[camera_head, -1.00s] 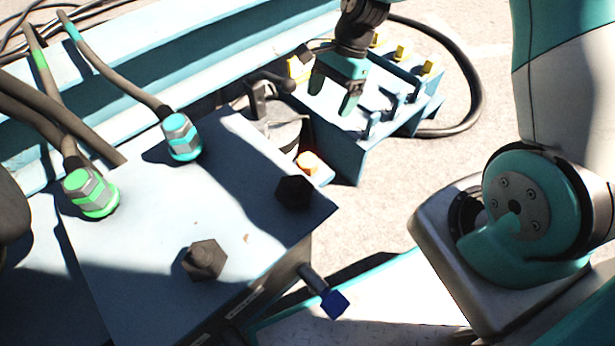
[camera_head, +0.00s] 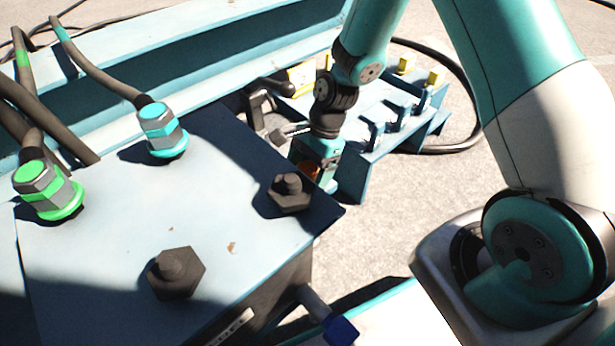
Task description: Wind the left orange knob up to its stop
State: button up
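An orange knob (camera_head: 308,170) shows as a small shaded patch beyond the far right edge of the box's blue top plate. It is the only orange knob in view. My gripper (camera_head: 314,175) points down at the knob, with its teal body directly above and around it. The fingers hide most of the knob, and the plate edge and a dark bolt are close by. I cannot tell whether the fingers touch or clamp it.
A dark hex bolt (camera_head: 289,193) stands on the plate just in front of my gripper. A blue bracket rack (camera_head: 395,115) with yellow ends lies behind to the right. Cable glands, cyan (camera_head: 162,130) and green (camera_head: 47,190), stand left. Open ground lies right.

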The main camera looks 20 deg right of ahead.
jog(key=shift+a+f, duration=0.15)
jog(key=shift+f, duration=0.2)
jog(key=shift+c, duration=0.4)
jog(key=c, duration=0.8)
jog(key=shift+r+p, duration=0.15)
jog(key=shift+p, duration=0.15)
